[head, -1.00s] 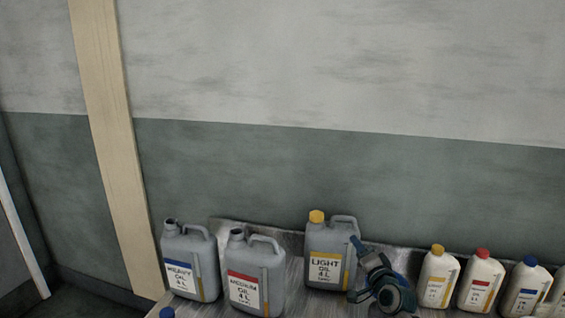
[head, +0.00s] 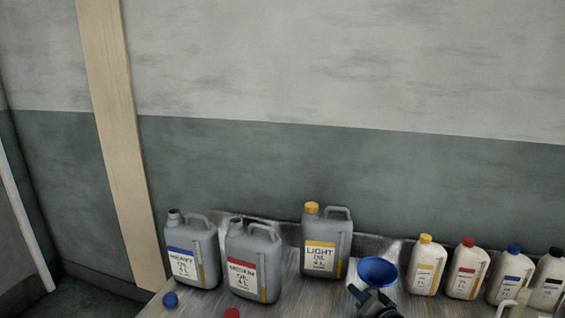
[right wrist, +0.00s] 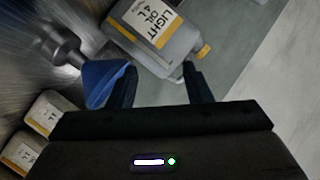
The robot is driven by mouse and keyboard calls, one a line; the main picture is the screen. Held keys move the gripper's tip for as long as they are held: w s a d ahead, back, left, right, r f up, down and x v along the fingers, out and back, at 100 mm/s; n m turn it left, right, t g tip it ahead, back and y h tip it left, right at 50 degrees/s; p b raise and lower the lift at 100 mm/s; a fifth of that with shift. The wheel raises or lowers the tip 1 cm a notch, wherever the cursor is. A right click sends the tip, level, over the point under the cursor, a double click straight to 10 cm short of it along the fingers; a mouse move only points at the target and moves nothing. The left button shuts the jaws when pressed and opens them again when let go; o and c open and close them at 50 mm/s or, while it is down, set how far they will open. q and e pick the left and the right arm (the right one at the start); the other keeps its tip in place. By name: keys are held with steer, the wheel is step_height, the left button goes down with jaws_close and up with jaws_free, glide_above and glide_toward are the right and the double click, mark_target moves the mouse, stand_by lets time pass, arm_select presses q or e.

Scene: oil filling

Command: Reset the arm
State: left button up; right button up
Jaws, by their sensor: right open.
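My right gripper (head: 372,299) is low in the head view, just in front of the blue funnel (head: 378,271). Its two dark fingers (right wrist: 160,76) are apart in the right wrist view, with nothing held between them. The funnel also shows in the right wrist view (right wrist: 102,84), beside the left finger, with a dark grey part at its narrow end. I cannot tell whether finger and funnel touch. The grey light oil jug (head: 325,243) with a yellow cap stands behind the funnel and lies beyond the fingertips in the wrist view (right wrist: 158,34). My left gripper is out of view.
The grey heavy oil jug (head: 191,251) and medium oil jug (head: 254,266) stand uncapped on the left of the metal bench. A blue cap (head: 170,300) and a red cap (head: 232,313) lie in front. Several small white bottles (head: 426,268) line the right. A wall rises behind.

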steer(key=s+d+f+n+g+h, duration=0.1)
steer(key=s+f+n+g, duration=0.3)
steer(key=s, duration=0.7)
steer(key=s+d+f+n+g+h, duration=0.1)
steer(key=s+f+g, duration=0.1)
steer(key=s+f, duration=0.65)
steer(key=s+d+r+n+g+h, duration=0.1)
steer(key=s+d+r+g+h, duration=0.1)
steer(key=s, duration=1)
steer(key=s+d+r+n+g+h, duration=0.1)
steer(key=s+d+g, duration=0.15)
steer(key=s, duration=0.85)
step_height(320, 180, down, 33)
steer(key=d+g+b, duration=0.2)
steer(key=b, duration=0.1)
steer(key=s+d+f+b, duration=0.1)
steer(key=s+f+b, duration=0.1)
steer(key=s+f, duration=1.6)
step_height(320, 180, down, 3)
steer(key=shift+s+f+g, duration=0.1)
steer(key=shift+s+g, duration=0.3)
steer(key=shift+g, duration=0.05)
steer(key=shift+d, duration=0.1)
steer(key=shift+c, duration=0.9)
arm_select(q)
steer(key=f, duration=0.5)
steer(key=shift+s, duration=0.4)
arm_select(e)
steer(key=shift+s, duration=0.1)
